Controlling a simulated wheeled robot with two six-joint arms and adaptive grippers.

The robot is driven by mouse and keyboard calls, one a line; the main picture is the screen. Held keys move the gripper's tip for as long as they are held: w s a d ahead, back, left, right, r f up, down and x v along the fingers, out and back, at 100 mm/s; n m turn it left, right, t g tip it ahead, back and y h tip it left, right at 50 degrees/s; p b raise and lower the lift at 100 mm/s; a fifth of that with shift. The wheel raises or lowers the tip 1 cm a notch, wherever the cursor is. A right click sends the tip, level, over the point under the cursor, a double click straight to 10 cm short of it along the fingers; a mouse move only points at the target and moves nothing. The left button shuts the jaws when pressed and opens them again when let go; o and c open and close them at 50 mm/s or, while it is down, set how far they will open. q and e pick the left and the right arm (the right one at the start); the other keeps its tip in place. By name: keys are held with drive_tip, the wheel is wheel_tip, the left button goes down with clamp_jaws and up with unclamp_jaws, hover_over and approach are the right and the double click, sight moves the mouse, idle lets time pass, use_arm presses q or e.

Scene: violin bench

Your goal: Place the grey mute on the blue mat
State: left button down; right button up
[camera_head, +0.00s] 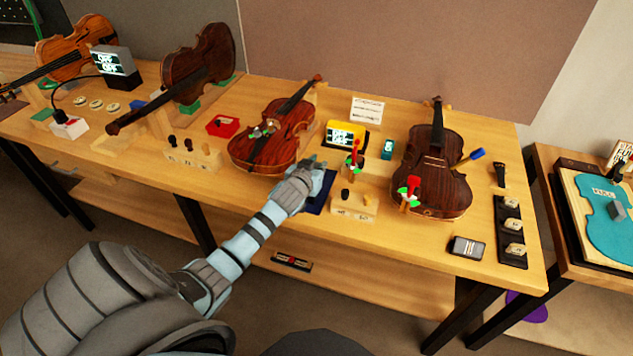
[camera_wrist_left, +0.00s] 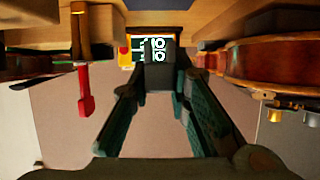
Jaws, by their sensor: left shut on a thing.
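My left gripper (camera_head: 306,172) reaches over the bench from the front and is above or at the blue mat (camera_head: 321,198). The dark blue mat lies near the front edge and is partly covered by the gripper. In the left wrist view my left gripper (camera_wrist_left: 158,88) has its fingers shut on a small dark grey block, the grey mute (camera_wrist_left: 158,77). The mute is hidden or too small to make out in the head view. I cannot tell whether it touches the mat. My right gripper is not in view.
A violin (camera_head: 272,140) lies behind and left of the gripper. A wooden block with pegs (camera_head: 354,204) stands right of the mat, with a red-handled clamp (camera_head: 354,160) behind it. A darker violin (camera_head: 434,175) is further right. A yellow display (camera_head: 345,135) stands behind.

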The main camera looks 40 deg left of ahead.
use_arm(q)
wheel_tip(320, 180, down, 6)
drive_tip(key=shift+r+b, duration=0.25)
drive_tip(key=shift+b, duration=0.5)
drive_tip(key=shift+r, duration=0.1)
drive_tip(key=c, duration=1.5)
unclamp_jaws()
drive_tip(key=shift+r, duration=0.1)
drive_tip(key=shift+s+d+r, duration=0.1)
drive_tip(key=shift+s, duration=0.2)
drive_tip(key=p+v, duration=0.2)
drive_tip(key=v, duration=0.9)
drive_tip(key=shift+s+p, duration=0.15)
drive_tip(key=shift+p, duration=0.2)
